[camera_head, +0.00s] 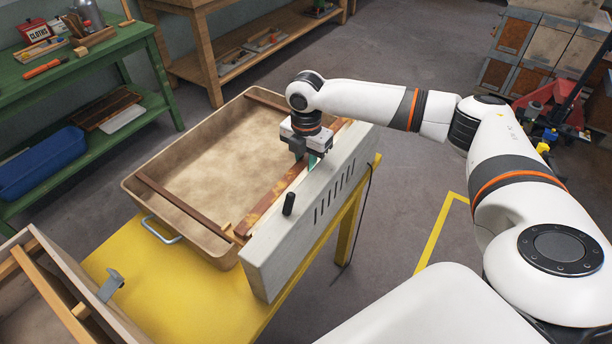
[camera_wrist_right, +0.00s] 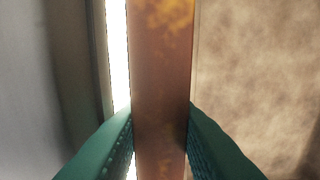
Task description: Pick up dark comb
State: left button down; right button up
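The dark comb (camera_head: 268,210) shows its long brown top bar with yellow patches, along the right side inside the tan tray (camera_head: 133,188). In the right wrist view the bar (camera_wrist_right: 160,60) runs straight up the picture. My right gripper (camera_head: 307,160) is over the far half of the bar, with its green fingers pointing down. In the wrist view the fingers (camera_wrist_right: 161,110) lie against both sides of the bar, with no gap seen, so it looks shut on the comb. The comb's body below the bar is hidden. My left gripper is out of view.
The tray rests on a yellow stand (camera_head: 150,290). A pale slotted panel (camera_head: 285,235) with a black handle stands along the tray's right side. A wooden box (camera_head: 55,265) is at the lower left. A green workbench (camera_head: 80,70) stands at the left. The tray's middle is bare.

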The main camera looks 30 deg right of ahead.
jog(key=shift+r, duration=0.2)
notch_tip(320, 180, up, 18)
jog(key=shift+b, duration=0.45)
jog(key=shift+w+f, duration=0.1)
dwell(1.1)
